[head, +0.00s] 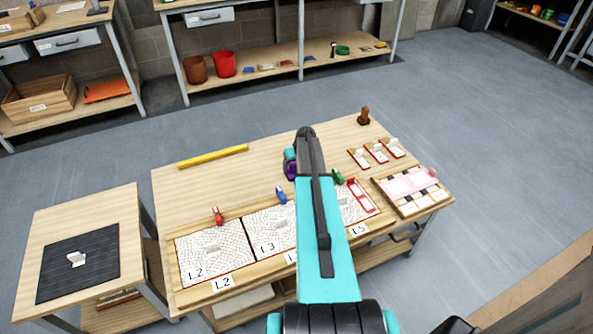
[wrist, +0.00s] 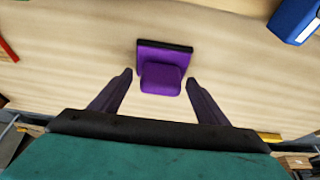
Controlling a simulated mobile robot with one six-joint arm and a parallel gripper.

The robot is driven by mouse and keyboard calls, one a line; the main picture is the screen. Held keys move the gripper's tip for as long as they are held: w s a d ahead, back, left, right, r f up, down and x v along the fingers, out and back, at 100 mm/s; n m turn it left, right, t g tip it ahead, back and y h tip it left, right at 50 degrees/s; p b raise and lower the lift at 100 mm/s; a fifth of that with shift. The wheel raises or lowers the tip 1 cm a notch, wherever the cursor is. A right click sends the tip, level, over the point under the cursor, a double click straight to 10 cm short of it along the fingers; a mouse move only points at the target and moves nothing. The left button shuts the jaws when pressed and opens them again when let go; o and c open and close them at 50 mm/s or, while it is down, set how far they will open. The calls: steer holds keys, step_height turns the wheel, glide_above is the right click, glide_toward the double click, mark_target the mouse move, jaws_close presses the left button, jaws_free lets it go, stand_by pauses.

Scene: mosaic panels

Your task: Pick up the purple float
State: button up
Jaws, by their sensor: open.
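The purple float (wrist: 161,80) lies on the wooden table in the wrist view, a block handle on a flat plate with a dark edge. My gripper (wrist: 158,74) is open, with one finger on each side of the float's handle and a visible gap on both sides. In the head view the float (head: 291,171) shows only in part, at the left edge of my arm, which hides the rest. My fingertips are hidden there.
A blue object (wrist: 296,20) lies at the upper right in the wrist view. In the head view, mosaic panels (head: 212,250) line the table's front. A yellow bar (head: 213,156) lies at the back left. The table's left middle is clear.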

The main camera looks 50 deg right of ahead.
stand_by(0.4)
steer(key=c, duration=1.2)
steer(key=shift+c, duration=0.2)
steer(key=shift+r, duration=0.2)
steer(key=shift+r+b, duration=0.3)
steer(key=shift+r, duration=0.2)
steer(key=shift+b+v, duration=0.35)
steer(key=shift+v, duration=0.85)
steer(key=s+a+r+b, duration=0.1)
steer(key=s+a+b, duration=0.1)
steer(key=s+a, duration=0.7)
steer(key=shift+s+a+r, duration=0.2)
steer(key=shift+s+a, duration=0.05)
steer(key=shift+s, duration=1.1)
